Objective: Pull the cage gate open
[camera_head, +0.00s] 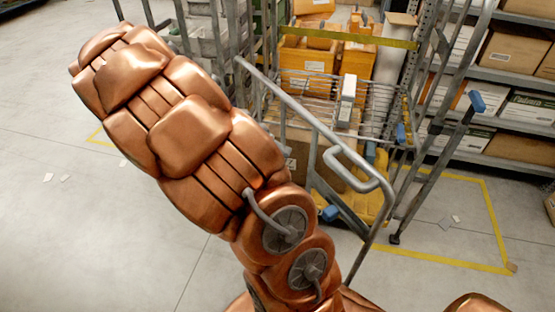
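A cage of grey metal tubes stands at the centre, and its gate (311,118) appears to be the slanted tubular frame at its near side. A looped tube like a handle (333,163) sticks out near the gate's right end. I cannot tell whether the gate is ajar. My copper arm rises from the bottom centre to the upper left, in front of the cage's left part, and hides some of it. My gripper does not show, so any contact with the gate cannot be seen.
A wire basket (385,98) and orange boxes (308,62) are in or behind the cage. Blue-ended posts (436,165) stand at its right. Shelves with cartons (516,50) line the right side. Yellow floor tape (432,260) runs around the cage. The floor at left (60,225) is mostly clear.

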